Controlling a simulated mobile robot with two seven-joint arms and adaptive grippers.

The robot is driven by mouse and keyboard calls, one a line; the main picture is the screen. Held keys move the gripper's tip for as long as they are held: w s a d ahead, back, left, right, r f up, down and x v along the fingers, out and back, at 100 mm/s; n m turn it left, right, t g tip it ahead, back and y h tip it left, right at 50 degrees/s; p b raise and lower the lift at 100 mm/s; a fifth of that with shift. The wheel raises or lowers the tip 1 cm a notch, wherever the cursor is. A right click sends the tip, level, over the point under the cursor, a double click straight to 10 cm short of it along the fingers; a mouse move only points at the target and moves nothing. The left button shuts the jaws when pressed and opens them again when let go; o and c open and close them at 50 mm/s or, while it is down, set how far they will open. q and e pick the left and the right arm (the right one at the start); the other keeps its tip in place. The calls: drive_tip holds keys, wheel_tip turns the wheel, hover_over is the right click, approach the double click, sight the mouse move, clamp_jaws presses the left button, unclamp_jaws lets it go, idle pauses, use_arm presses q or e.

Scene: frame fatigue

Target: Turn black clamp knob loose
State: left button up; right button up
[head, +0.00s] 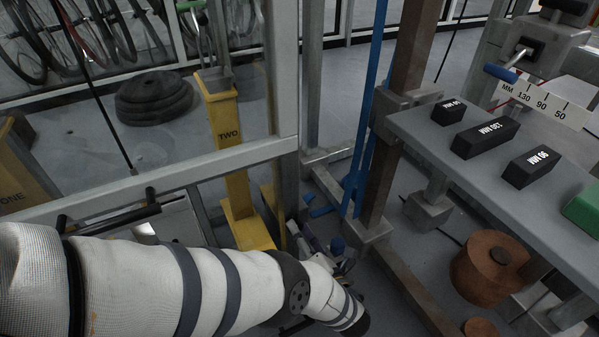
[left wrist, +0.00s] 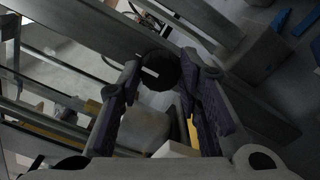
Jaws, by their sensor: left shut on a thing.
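The black clamp knob (left wrist: 160,76) is round with a white mark across its face. It shows in the left wrist view between the fingertips of my left gripper (left wrist: 159,66), which is shut on it. In the head view my left arm reaches in from the left, and my left gripper (head: 322,247) is low beside the frame's posts. I cannot make out the knob there; the gripper and arm seem to hide it. My right gripper is in neither view.
A yellow post marked TWO (head: 229,150) stands behind my left arm. Grey frame bars (head: 160,180) run close above the arm. A grey table (head: 440,150) with black blocks (head: 485,137) stands at the right, with a brown spool (head: 487,268) below. Blue straps (head: 366,120) hang near the brown upright.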

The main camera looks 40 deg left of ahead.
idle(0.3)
use_arm(q)
drive_tip(key=o, duration=1.1)
drive_tip(key=shift+o, duration=0.2)
drive_tip(key=shift+d, duration=0.1)
drive_tip(key=v, duration=1.1)
drive_tip(key=shift+s+d, duration=0.2)
drive_tip(key=shift+d, duration=0.15)
